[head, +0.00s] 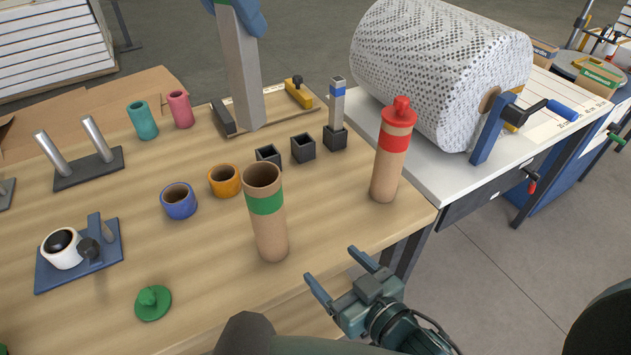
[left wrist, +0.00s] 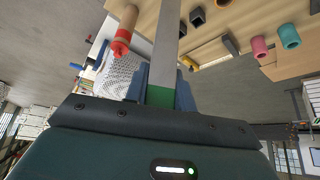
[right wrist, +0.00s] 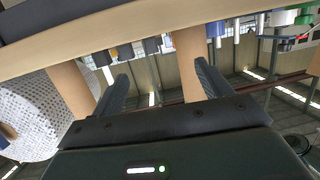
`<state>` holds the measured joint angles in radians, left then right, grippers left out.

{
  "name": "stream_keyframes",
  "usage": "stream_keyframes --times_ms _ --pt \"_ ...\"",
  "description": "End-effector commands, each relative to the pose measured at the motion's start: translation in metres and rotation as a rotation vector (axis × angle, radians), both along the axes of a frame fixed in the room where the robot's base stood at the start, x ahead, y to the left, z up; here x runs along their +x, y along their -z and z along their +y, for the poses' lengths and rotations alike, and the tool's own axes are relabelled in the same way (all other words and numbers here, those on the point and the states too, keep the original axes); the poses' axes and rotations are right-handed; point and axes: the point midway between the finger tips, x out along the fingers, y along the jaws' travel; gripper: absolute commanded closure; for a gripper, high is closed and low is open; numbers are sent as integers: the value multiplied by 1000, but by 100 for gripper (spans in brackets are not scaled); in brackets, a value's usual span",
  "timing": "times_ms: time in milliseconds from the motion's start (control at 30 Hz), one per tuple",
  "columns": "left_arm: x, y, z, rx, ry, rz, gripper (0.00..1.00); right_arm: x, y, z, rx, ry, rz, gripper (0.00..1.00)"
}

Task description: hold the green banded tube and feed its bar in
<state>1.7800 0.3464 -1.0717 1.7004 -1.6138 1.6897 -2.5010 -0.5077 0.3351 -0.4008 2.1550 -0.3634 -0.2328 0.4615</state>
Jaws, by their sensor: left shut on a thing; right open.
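The green banded tube (head: 267,225) stands upright on the wooden table, its top open. My left gripper (head: 236,4), at the top edge of the head view, is shut on a long grey square bar (head: 243,70). The left wrist view shows a green band (left wrist: 160,97) on this bar by the fingers. The bar hangs nearly upright, behind and apart from the tube. My right gripper (head: 332,267) is open and empty at the table's front edge, right of the tube. In the right wrist view a brown tube (right wrist: 190,62), likely the green banded one, shows beyond the fingers.
A red banded tube with red cap (head: 391,165) stands to the right. A blue banded bar (head: 337,103) stands in a black socket; empty sockets (head: 303,148) are beside it. An orange ring (head: 224,181), blue ring (head: 178,201) and green cap (head: 152,303) lie left of the tube.

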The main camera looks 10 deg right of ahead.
Motion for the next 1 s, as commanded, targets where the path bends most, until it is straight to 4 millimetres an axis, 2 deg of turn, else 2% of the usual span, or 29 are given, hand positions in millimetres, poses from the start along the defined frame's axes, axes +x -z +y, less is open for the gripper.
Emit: stream_keyframes --times_ms 33,100,200,300,467,1000 --pt "0 0 0 -1 0 -1 100 3 -18 8 16 -40 -57 23" --pt "0 0 0 -1 0 -1 100 3 -39 20 45 -89 -117 23" --pt "0 0 0 -1 0 -1 100 0 -58 31 75 -146 -171 23" --pt "0 0 0 -1 -1 0 100 -1 -68 38 92 -178 -198 23" --pt "0 0 0 -1 -1 0 100 9 -71 46 100 -187 -205 23" --pt "0 0 0 -1 0 -1 100 83 -70 96 97 -185 -203 23"
